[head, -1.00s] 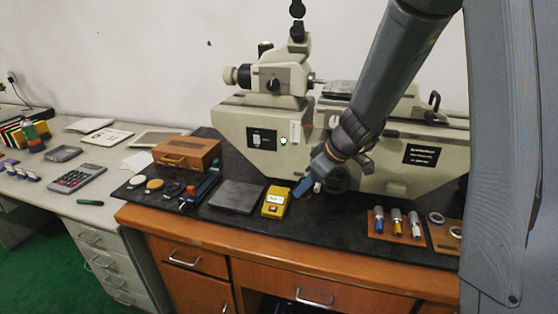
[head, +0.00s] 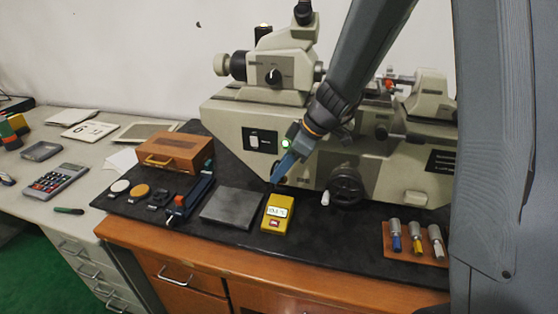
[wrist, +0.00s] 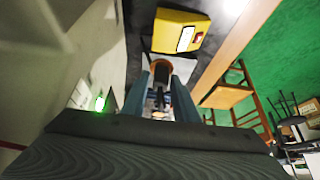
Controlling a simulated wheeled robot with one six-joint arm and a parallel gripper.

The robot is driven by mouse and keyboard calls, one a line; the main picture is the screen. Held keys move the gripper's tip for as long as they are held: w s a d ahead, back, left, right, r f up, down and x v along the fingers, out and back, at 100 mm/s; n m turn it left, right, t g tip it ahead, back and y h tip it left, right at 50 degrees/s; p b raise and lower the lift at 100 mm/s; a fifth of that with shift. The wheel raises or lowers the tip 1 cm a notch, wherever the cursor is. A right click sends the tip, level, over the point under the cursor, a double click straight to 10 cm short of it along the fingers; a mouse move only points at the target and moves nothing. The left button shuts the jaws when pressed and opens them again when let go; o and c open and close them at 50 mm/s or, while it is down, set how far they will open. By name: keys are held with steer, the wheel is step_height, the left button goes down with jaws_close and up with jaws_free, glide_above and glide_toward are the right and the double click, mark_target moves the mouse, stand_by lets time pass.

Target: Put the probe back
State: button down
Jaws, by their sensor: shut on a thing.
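My gripper (head: 277,180) is in front of the grey-beige machine, just above and behind the yellow meter (head: 277,212). It is shut on what looks like the probe; only a small dark tip shows below the fingers in the head view. In the wrist view, a piece with a brown-orange round end (wrist: 161,68) sits between the blue fingers, and I take it as the probe. The yellow meter also shows in the wrist view (wrist: 180,32), beyond the fingertips. It lies on the black mat with its display facing up. The probe's far end is hidden.
The large machine (head: 236,125) stands along the back, with a handwheel (head: 347,188) right of my gripper. A grey plate (head: 232,207) lies left of the meter. A wooden box (head: 173,152) and small parts are farther left. A tray with silver cylinders (head: 416,240) is at right.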

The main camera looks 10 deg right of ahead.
mark_target(285, 179)
steer(key=shift+f, duration=0.1)
steer(key=shift+f+b, duration=1)
steer(key=shift+f, duration=1.4)
steer(key=f+b, duration=0.1)
steer(key=b, duration=0.1)
steer(key=shift+f+b, duration=0.4)
steer(key=shift+b, duration=1.05)
steer(key=shift+f+b, duration=0.3)
steer(key=shift+b, duration=0.2)
steer(key=c, duration=1.3)
jaws_free()
steer(key=shift+c, duration=0.2)
